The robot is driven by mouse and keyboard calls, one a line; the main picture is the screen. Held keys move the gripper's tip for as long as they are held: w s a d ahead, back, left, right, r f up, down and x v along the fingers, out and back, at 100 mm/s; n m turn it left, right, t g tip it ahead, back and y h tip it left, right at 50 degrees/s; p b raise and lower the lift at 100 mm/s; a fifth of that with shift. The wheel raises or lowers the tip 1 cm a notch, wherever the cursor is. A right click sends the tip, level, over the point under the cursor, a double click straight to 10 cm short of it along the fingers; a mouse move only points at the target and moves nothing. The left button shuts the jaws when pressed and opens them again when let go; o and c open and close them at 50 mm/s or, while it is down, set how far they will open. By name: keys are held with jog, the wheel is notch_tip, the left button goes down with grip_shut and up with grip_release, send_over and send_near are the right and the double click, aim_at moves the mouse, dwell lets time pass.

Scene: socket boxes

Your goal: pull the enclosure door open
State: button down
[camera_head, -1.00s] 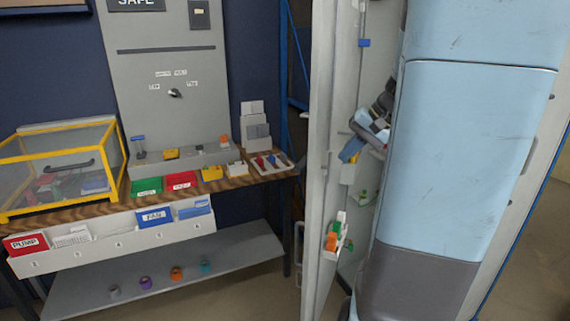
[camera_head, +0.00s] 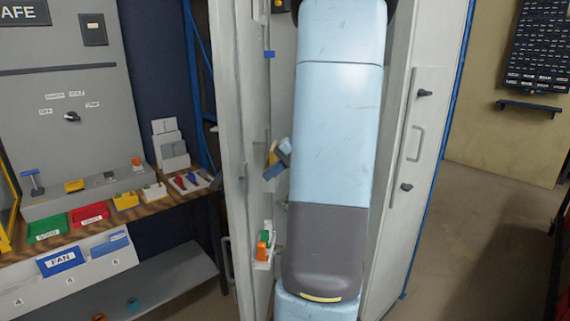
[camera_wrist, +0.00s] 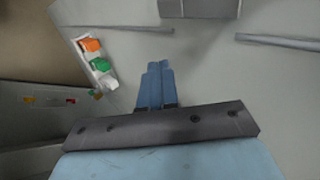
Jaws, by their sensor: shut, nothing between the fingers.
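The enclosure is a tall pale grey cabinet behind my arm in the head view. A grey door-like panel (camera_head: 398,240) stands at an angle on the right, with a bar handle (camera_head: 417,143) and two dark knobs. A pale upright panel (camera_head: 232,130) edges the left side. My gripper (camera_head: 272,165) shows partly, left of my blue arm and between these panels. In the wrist view my gripper (camera_wrist: 154,70) has its blue fingers together, empty, over a pale grey surface. My arm hides much of the enclosure, and contact with the door cannot be told.
Orange and green parts (camera_head: 264,245) sit low inside the left panel. A workbench (camera_head: 170,198) with coloured bins stands left. A dark wall board (camera_head: 540,45) hangs far right. Open floor (camera_head: 470,240) lies right of the enclosure.

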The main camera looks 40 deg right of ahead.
jog(key=shift+w+a+f, duration=0.25)
jog(key=shift+w+a, duration=0.4)
jog(key=shift+w, duration=0.05)
jog(key=shift+w+a+f, duration=0.25)
jog(key=shift+w+a, duration=0.4)
jog(key=shift+a, duration=0.05)
jog(key=shift+w+a+f, duration=0.25)
jog(key=shift+w+a, duration=0.4)
jog(key=shift+w, duration=0.05)
